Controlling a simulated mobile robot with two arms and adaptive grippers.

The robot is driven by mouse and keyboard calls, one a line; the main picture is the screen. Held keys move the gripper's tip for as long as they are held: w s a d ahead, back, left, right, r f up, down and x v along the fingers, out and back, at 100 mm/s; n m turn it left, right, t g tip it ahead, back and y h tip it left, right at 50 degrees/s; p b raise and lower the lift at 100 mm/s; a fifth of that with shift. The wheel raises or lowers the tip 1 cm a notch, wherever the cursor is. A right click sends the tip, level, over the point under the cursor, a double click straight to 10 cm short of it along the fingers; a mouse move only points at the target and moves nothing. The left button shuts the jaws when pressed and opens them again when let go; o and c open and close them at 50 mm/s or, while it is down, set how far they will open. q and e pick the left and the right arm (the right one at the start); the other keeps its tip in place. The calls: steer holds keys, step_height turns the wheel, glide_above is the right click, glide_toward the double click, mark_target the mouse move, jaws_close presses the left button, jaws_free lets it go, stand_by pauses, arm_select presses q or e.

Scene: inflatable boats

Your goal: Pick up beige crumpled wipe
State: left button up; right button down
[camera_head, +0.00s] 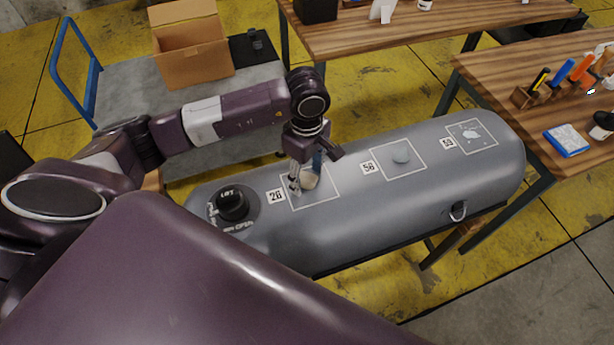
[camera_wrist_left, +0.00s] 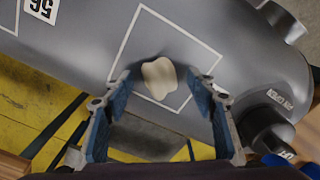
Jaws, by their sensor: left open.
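The beige crumpled wipe (camera_head: 309,181) lies on the grey inflatable tube (camera_head: 430,195), inside the white outlined square beside the label 26. It is partly hidden by my left gripper (camera_head: 306,180) in the head view. In the left wrist view the wipe (camera_wrist_left: 160,78) shows as a pale lump inside the white outline, between and just beyond the fingertips. My left gripper (camera_wrist_left: 160,88) is open, with its blue-lined fingers on either side of the wipe. I cannot tell whether the fingers touch the tube. My right gripper does not show.
A black valve (camera_head: 232,204) stands on the tube left of the wipe. Other outlined squares, labelled 56 and 59, lie to the right. A cardboard box (camera_head: 190,55) sits on a grey cart. A wooden table (camera_head: 500,85) holds tools and a blue-edged pad (camera_head: 567,140).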

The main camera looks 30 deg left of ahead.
arm_select(q)
steer(key=shift+c, duration=0.4)
steer(key=c, duration=0.8)
steer(key=shift+o, duration=0.2)
steer(key=shift+r, duration=0.1)
